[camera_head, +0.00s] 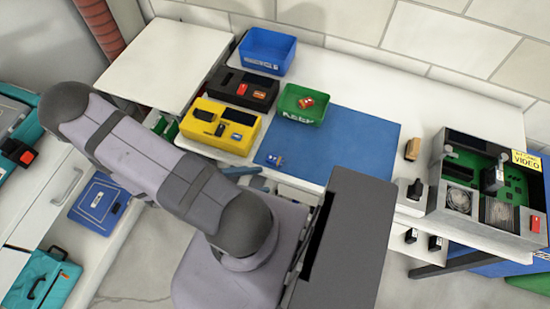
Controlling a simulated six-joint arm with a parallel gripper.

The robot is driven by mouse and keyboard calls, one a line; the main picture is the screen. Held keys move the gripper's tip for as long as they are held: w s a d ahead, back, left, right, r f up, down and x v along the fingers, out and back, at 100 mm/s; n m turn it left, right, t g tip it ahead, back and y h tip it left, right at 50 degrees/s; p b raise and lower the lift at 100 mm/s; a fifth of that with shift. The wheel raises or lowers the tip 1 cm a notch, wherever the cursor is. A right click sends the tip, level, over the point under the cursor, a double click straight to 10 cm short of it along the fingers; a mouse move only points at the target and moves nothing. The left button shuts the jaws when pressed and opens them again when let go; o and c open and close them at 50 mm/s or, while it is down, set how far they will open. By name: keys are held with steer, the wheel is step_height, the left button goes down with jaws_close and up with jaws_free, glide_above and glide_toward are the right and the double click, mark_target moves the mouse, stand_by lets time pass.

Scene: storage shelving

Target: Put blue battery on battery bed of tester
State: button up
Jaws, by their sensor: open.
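A small blue-and-white item (275,161), which looks like the blue battery, lies near the front left part of the blue mat (335,140). A yellow device (207,138) with dark recesses on top stands left of the mat. A black device (262,104) with a red part and an orange part on top stands just behind it. I cannot tell from this view which of the two is the tester, or pick out its battery bed. My arm reaches up to the left across the foreground. My gripper is not visible.
The mat's middle is clear.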

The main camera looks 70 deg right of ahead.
mark_target(273, 158)
steer(key=d+r+m+t+y+b, duration=0.1)
steer(key=m+y, duration=0.1)
steer(key=y, duration=0.1)
steer(key=d+r+m+t+y, duration=0.1)
steer(key=d+m+y, duration=0.1)
steer(key=y, duration=0.1)
steer(key=d+r+m+t+y+b, duration=0.1)
steer(key=d+m+t+y, duration=0.1)
steer(key=m+y, duration=0.1)
steer(key=shift+w+r+y+b, duration=0.1)
steer(key=shift+r+y+b, duration=0.1)
steer(key=shift+y+b, duration=0.2)
steer(key=shift+s+d+r+m+t+y+b, duration=0.2)
steer(key=shift+d+m+t+b, duration=0.1)
steer(key=shift+t+b, duration=0.3)
steer(key=shift+s+d+r+m+t+y+b, duration=0.15)
steer(key=shift+d+m+t+b, duration=0.15)
steer(key=shift+t+b, duration=0.3)
steer(key=r+t+b, duration=0.1)
steer(key=d+r+t+h+b, duration=0.1)
steer(key=t+b, duration=0.1)
steer(key=shift+s+d, duration=0.25)
steer(key=shift+s, duration=0.15)
steer(key=shift+s+d+r+t+h+b, duration=0.15)
steer(key=shift+d+r+t+h+b, duration=0.1)
steer(key=shift+r+t+b, duration=0.15)
steer(key=shift+s+d+r+t+h+b, duration=0.1)
steer(key=shift+d+r+t+h+b, duration=0.15)
steer(key=shift+r+b, duration=0.2)
